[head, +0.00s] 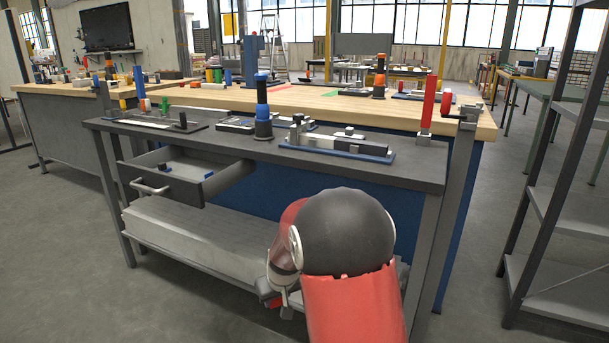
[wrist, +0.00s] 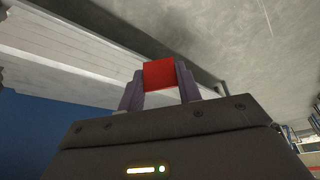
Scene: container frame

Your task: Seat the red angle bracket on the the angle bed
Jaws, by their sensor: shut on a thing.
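The red angle bracket (wrist: 159,73) shows in the wrist view as a red block between the two fingers of my gripper (wrist: 160,90). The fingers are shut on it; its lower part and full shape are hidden. In the head view my gripper (head: 284,300) is low in front of the grey table, mostly hidden behind my red and black arm. I cannot tell surely which fixture is the angle bed. A blue-based fixture with grey metal parts (head: 345,149) lies on the tabletop, well above and apart from my gripper.
The dark grey table (head: 230,141) has an open drawer (head: 185,172) at its left and a lower shelf with a long pale block (head: 195,235). A blue and black post (head: 263,110) and a red upright piece (head: 428,100) stand on top. A shelf rack (head: 540,200) is at right.

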